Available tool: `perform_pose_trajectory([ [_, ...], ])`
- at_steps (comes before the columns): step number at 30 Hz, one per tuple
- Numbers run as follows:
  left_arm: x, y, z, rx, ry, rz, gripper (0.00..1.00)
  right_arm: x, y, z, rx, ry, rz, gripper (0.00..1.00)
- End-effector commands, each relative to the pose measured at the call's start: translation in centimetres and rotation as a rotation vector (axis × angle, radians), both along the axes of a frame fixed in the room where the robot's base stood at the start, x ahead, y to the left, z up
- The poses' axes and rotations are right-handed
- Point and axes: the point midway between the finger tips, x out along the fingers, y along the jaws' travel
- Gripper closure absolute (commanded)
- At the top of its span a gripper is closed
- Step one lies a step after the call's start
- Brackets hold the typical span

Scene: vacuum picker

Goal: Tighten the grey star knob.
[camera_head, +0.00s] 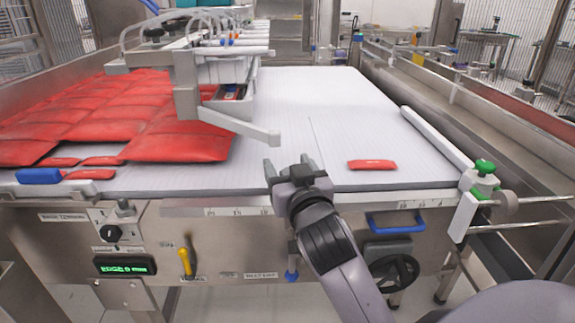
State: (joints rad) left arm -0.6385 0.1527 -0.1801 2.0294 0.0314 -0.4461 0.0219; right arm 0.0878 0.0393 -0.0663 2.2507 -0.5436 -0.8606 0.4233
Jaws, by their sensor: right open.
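A grey knob (506,203) shows at the right front corner, on the side of a clamp with a green knob (485,167) on top. Its lobes are too small to make out, so I cannot tell for sure that it is the star knob. Another small grey knob (124,208) stands on the front panel at left. My right gripper (289,166) is open and empty at the table's front edge, well left of the clamp and apart from both knobs. My left gripper is not in view.
Red packs (185,140) cover the left of the white table (320,100). One red pack (372,165) lies alone at right. A grey arm bracket (240,125) reaches over the table behind my gripper. A black handwheel (403,268) and blue handle (396,226) are on the front.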

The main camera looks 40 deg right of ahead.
Motion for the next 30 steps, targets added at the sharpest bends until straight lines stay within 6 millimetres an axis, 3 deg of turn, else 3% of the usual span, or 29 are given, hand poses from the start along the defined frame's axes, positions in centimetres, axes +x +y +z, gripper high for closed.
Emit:
perform_pose_trajectory([
  [6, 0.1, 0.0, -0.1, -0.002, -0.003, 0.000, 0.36, -3.2, 1.2, -0.1, 0.003, 0.001, 0.001, 0.35],
  [13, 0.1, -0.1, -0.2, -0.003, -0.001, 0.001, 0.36, -5.5, 2.0, -0.1, 0.001, 0.001, 0.000, 0.35],
  [30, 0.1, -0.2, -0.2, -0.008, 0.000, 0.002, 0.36, -5.9, 2.1, 0.0, 0.000, 0.000, -0.001, 0.35],
])
